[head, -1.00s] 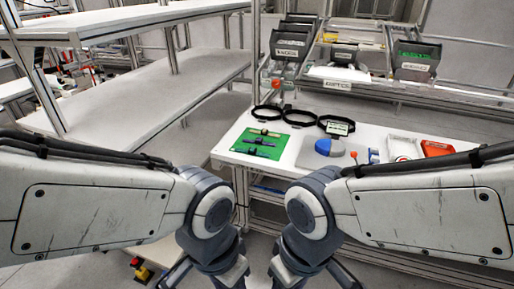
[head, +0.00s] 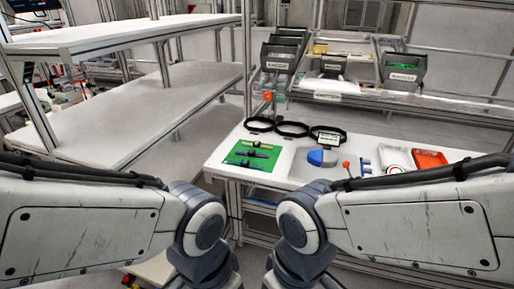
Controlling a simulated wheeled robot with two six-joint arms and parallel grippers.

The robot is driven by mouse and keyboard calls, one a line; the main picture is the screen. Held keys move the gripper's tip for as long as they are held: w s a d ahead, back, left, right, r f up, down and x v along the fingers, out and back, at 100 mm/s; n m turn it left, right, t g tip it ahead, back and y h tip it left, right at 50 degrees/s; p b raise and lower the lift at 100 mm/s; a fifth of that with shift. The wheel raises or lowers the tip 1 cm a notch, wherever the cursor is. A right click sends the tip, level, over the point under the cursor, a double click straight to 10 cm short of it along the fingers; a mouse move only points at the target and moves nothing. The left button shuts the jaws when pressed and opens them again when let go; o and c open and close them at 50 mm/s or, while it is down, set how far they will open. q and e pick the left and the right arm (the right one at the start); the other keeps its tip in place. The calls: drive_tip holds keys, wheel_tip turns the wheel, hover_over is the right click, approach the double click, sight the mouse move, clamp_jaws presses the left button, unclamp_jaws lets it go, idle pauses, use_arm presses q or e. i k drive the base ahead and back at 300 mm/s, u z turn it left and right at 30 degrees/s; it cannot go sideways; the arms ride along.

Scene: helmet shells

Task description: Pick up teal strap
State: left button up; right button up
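I cannot make out a teal strap for certain. A green mat (head: 235,161) lies at the left of the white worktable (head: 215,163), with small dark and purple pieces on it too small to identify. Several black ring-shaped bands (head: 292,129) lie along the table's back edge, the right one with a pale label. A blue and grey rounded piece (head: 322,157) lies right of the mat. Both my arms reach in from the sides, well short of the table. Both grippers are below the picture's edge.
A white tray (head: 396,158) and an orange tray (head: 430,159) sit at the table's right. A rack with grey bins (head: 401,67) stands behind it. A tall grey shelf (head: 130,110) fills the left. Free floor lies between the shelf and the table.

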sight(245, 163)
drive_tip(key=u, duration=0.15)
drive_tip(key=i, duration=1.75)
drive_tip(key=z, duration=0.75)
